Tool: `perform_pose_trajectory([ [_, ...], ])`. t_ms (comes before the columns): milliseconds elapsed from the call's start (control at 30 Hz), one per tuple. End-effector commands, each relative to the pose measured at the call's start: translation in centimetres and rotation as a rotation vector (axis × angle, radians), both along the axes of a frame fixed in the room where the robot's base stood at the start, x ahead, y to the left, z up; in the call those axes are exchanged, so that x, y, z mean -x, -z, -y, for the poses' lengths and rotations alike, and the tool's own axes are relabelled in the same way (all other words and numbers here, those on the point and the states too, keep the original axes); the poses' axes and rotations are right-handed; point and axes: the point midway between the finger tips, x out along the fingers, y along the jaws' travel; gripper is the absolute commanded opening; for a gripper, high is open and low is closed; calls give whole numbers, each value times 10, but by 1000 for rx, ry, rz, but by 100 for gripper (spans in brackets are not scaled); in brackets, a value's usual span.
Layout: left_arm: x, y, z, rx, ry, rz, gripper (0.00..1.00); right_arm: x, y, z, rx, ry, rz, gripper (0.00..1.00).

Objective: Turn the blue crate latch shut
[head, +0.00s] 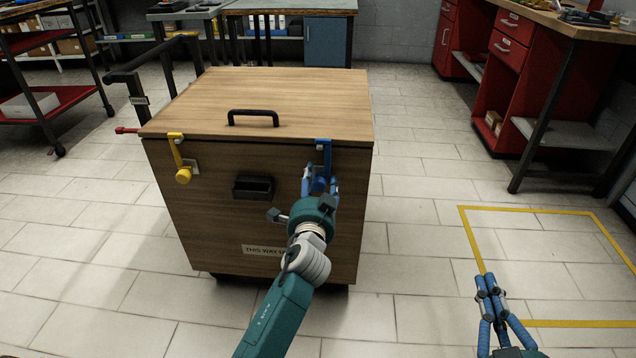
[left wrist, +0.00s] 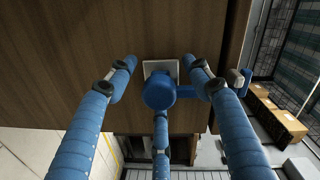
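The blue crate latch (head: 324,150) is on the right of the wooden crate's front (head: 225,222). Its arm points up, with its hooked end at the lid's edge. In the left wrist view, its round blue knob (left wrist: 159,92) sits in front of a pale plate, with the arm running right. My left gripper (head: 320,184) is at the knob. Its fingers (left wrist: 160,75) are spread around the knob, with gaps at the sides; contact by the lower middle finger cannot be told. My right gripper (head: 487,281) is away from the crate, over the floor, its fingertips together and empty.
A yellow latch (head: 178,155) is on the crate's front left. The lid (head: 275,95) lies flat and has a black handle (head: 253,117). A black recessed pull (head: 253,187) is between the latches. Red cabinets (head: 500,70) stand right; the floor between is clear.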

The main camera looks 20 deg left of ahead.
Motion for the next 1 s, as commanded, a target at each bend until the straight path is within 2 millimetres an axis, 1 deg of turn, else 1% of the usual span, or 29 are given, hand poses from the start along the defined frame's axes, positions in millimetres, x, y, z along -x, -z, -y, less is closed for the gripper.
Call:
perform_pose_trajectory([
  [267, 1, 1, 0, 1, -1, -3, 48, 0, 2, 0, 3, 0, -3, 0],
  [367, 5, 2, 2, 1, 1, -3, 48, 0, 2, 1, 3, 0, -4, 0],
  [467, 18, 2, 6, 2, 1, -4, 48, 0, 2, 1, 3, 0, -3, 0],
  [800, 86, -3, 25, 2, 0, -4, 48, 0, 1, 0, 1, 0, -2, 0],
  [900, 100, -5, 30, 3, 0, -3, 48, 0, 1, 0, 1, 0, -2, 0],
  [1000, 110, -6, 32, 1, -1, -1, 48, 0, 1, 0, 1, 0, -2, 0],
])
